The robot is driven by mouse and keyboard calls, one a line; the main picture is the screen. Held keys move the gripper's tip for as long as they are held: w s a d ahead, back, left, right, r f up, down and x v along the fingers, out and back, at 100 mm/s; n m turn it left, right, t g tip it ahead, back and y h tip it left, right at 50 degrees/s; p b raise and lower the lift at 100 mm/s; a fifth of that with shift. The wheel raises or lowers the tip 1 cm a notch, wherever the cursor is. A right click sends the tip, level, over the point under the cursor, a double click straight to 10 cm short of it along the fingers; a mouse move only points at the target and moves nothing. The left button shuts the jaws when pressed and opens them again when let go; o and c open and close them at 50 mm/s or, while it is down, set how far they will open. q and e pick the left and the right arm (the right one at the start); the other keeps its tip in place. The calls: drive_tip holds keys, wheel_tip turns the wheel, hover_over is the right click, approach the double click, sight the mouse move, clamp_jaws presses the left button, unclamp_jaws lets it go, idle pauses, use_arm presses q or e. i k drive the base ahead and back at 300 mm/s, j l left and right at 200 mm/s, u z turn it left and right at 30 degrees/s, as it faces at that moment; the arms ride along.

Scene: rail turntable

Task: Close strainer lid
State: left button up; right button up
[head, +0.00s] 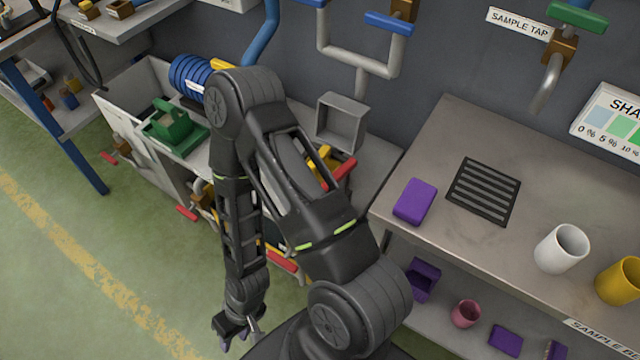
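My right arm crosses the middle of the head view and hides part of the low bench. My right gripper (238,338) hangs low near the bottom edge, over the green floor, with its fingers apart and nothing seen between them. It is clear of the bench. I cannot make out the strainer or its lid for certain. A grey square open frame (342,122) stands at the back behind my arm, and a red handle (340,173) with yellow parts shows beside the arm. My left gripper is not in view.
A steel counter (445,130) on the right bears a purple block (415,201), a black grate (484,190), a white cup (561,248) and a yellow cup (620,281). A green caddy (174,131) sits at left. The floor (120,240) at left is clear.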

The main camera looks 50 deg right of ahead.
sight(341, 121)
drive_tip(key=z, duration=1.85)
drive_tip(key=k+j+z, duration=0.1)
drive_tip(key=j, duration=1.1)
drive_tip(key=i+j, duration=0.2)
drive_tip(key=j, duration=0.15)
drive_tip(key=i+j+z, duration=0.1)
drive_tip(key=j, duration=0.25)
drive_tip(key=i+j+z, duration=0.1)
drive_tip(key=i+j, duration=0.3)
drive_tip(key=j, duration=0.35)
drive_tip(key=i+z, duration=0.1)
drive_tip(key=i, duration=0.35)
drive_tip(key=k+l+u, duration=0.1)
drive_tip(key=k+l, duration=0.25)
drive_tip(key=j+z, duration=0.1)
drive_tip(key=j, duration=0.35)
drive_tip(key=k+j+z, duration=0.15)
drive_tip(key=j, duration=0.25)
drive_tip(key=i+u, duration=0.1)
drive_tip(key=i, duration=0.25)
